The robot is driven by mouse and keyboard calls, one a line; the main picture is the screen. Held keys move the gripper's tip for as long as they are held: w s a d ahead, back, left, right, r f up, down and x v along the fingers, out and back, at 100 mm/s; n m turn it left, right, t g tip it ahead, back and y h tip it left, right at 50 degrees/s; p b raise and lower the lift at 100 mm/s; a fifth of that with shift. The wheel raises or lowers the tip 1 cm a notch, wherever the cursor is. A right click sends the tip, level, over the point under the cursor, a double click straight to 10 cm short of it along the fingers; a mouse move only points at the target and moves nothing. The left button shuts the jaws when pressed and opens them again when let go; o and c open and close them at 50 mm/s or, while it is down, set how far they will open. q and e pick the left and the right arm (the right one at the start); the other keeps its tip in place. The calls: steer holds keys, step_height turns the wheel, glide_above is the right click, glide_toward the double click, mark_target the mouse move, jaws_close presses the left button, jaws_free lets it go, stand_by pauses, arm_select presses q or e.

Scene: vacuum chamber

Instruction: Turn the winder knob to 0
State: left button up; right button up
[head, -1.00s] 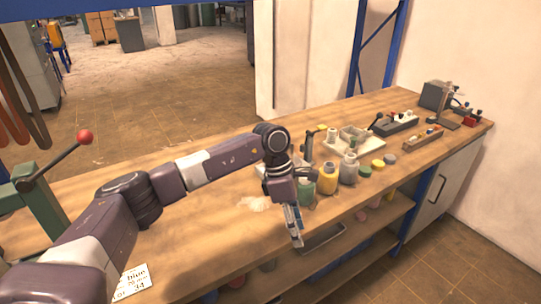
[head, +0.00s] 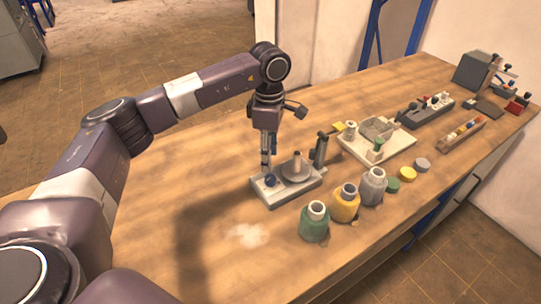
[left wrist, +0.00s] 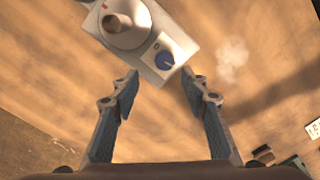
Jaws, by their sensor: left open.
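The winder is a pale grey box (head: 288,195) on the wooden bench, with a round spool plate (head: 296,171) and upright post on top. Its small dark blue knob (head: 270,180) sits at the box's left end. In the left wrist view the blue knob (left wrist: 164,61) has a pale mark on it, but I cannot read any scale. My left gripper (head: 268,162) points down just above the knob, fingers apart and empty. In the left wrist view the knob lies just beyond the open fingertips (left wrist: 158,80), apart from them. My right gripper is out of view.
A green jar (head: 314,225), a yellow jar (head: 345,205) and a grey jar (head: 373,188) stand in front of the winder. A pale tray (head: 390,150) with parts is behind right. A white powder patch (head: 247,235) lies at front left. The bench's left part is clear.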

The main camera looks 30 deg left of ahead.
mark_target(270, 177)
arm_select(q)
steer(key=f, duration=0.1)
steer(key=f+p, duration=0.1)
steer(key=f, duration=0.1)
steer(key=s+f, duration=0.1)
steer(key=shift+s+d+f+p, duration=0.1)
steer(key=shift+d+f+p, duration=0.1)
steer(key=shift+d+p, duration=0.15)
steer(key=shift+w+a+f, duration=0.1)
steer(key=shift+w+f, duration=0.15)
steer(key=shift+f, duration=1)
steer(key=c, duration=0.5)
jaws_close()
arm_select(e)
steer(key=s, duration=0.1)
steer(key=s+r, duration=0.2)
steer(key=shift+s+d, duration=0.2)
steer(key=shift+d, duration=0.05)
